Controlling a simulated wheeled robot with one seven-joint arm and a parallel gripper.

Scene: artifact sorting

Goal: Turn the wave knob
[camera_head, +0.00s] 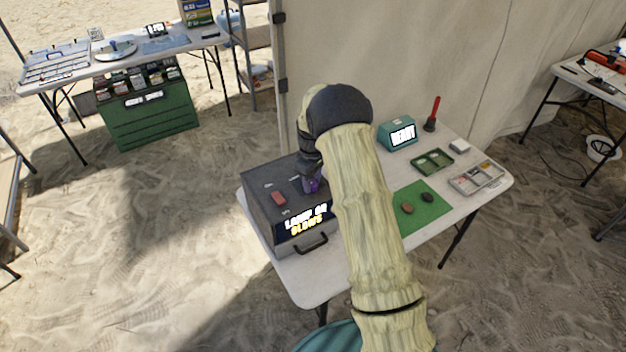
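A dark grey box (262,205) stands at the left end of the white table, with a lit text panel (307,217) and a handle on its front. Its top carries a red block-like part (278,198) and small pale labels. My gripper (311,185) is over the right part of the box's top, pointing down. A small purple patch shows at its tip; I cannot tell whether it is part of a knob or of my gripper. No knob can be clearly made out as the wave knob. My arm hides the box's right side. The fingers are too small and dark to read.
Right of my arm on the white table (465,205) are a teal box reading "READY" (398,134), a red-handled tool (433,115), a green tray (432,162), a compartment tray (476,177) and a green mat (424,221) with two dark lumps. A tent wall stands behind.

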